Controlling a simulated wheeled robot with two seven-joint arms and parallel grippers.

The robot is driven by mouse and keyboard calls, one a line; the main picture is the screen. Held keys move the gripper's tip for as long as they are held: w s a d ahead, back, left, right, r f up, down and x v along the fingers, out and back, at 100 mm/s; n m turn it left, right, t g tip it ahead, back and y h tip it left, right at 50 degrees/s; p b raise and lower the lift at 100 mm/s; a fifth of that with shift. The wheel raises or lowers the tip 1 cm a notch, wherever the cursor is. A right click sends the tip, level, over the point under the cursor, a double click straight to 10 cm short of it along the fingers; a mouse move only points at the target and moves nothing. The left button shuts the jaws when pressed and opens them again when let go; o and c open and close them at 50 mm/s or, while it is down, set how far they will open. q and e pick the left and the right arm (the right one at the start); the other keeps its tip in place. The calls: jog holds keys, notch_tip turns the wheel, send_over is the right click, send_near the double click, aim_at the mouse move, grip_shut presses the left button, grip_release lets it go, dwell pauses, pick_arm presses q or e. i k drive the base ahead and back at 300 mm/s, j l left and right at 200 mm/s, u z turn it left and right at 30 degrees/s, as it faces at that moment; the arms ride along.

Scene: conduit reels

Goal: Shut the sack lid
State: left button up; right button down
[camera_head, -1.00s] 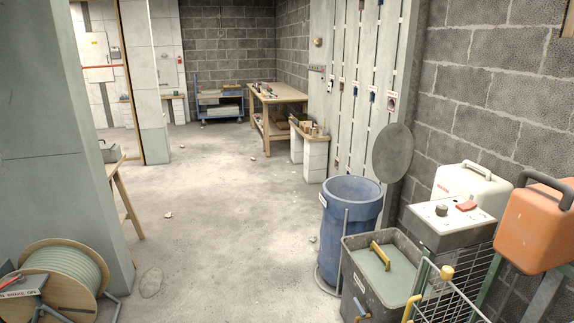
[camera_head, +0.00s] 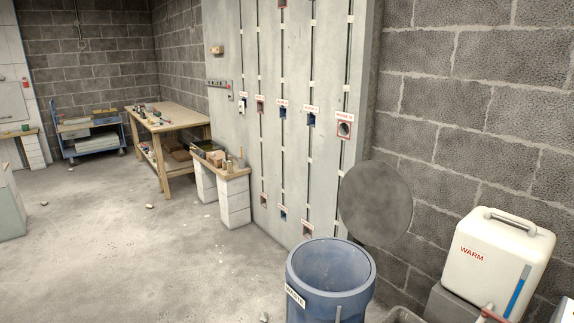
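A blue round waste bin (camera_head: 330,303), labelled WASTE, stands at the bottom middle. Its top is open and I see into its empty-looking upper inside. A grey round lid (camera_head: 375,204) stands upright behind and to the right of the bin's rim, in front of the block wall. The lid is raised off the opening. How it joins the bin is hidden. Neither of my grippers is in view.
A white container marked WARM (camera_head: 497,262) stands at the right. A grey panel with vertical conduits (camera_head: 285,150) rises behind the bin. A small bench (camera_head: 222,178) and a wooden workbench (camera_head: 172,127) stand left.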

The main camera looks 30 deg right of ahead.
aim_at(375, 202)
jog(key=i+z, duration=0.15)
jog(key=i, duration=0.4)
jog(key=i+j+z, duration=0.1)
jog(key=i, duration=0.5)
jog(key=i+j+z, duration=0.15)
jog(key=i, duration=0.4)
jog(key=i+j+z, duration=0.1)
jog(key=i, duration=0.45)
